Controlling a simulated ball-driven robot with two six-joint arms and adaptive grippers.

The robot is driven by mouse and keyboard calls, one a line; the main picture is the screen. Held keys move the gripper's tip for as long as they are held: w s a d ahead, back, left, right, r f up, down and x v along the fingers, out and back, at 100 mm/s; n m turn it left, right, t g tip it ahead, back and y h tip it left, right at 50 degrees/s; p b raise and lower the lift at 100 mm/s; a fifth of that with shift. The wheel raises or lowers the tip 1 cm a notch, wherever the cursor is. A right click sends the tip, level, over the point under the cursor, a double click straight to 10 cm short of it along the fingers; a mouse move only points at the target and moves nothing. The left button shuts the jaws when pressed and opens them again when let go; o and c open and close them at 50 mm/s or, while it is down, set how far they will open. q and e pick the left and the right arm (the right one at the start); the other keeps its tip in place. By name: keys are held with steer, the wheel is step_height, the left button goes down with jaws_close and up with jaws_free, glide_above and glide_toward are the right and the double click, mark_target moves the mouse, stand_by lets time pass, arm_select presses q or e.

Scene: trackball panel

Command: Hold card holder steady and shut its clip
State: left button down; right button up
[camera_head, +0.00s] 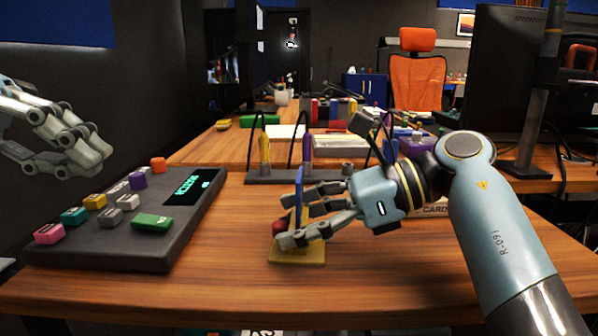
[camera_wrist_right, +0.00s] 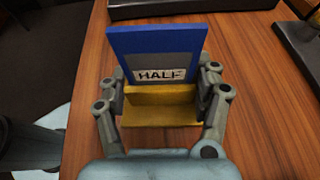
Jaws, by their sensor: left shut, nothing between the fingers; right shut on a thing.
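The card holder has a yellow base (camera_head: 298,253) standing on the wooden table, with a blue upright part (camera_head: 299,186) and a small red part (camera_head: 279,227) at its left. In the right wrist view the blue panel (camera_wrist_right: 156,43) carries a label reading "HALF" above the yellow body (camera_wrist_right: 160,111). My right gripper (camera_head: 292,215) is shut on the holder, one finger on each side, with the holder still on the table. My left gripper (camera_head: 98,150) is shut and empty, in the air at the far left, well apart from the holder. I cannot make out the clip's position.
A dark keypad panel (camera_head: 110,255) with several coloured keys and a lit display stands at the left. Behind the holder is a dark rack (camera_head: 300,176) with upright yellow and purple items. A card box (camera_head: 432,209) is partly hidden behind my right arm. The table's front middle is clear.

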stand_by(0.4)
steer(key=o, duration=1.1)
steer(key=v, duration=1.1)
steer(key=shift+d, duration=0.15)
steer(key=shift+d+r, duration=0.15)
steer(key=shift+d, duration=0.15)
steer(key=shift+o, duration=0.8)
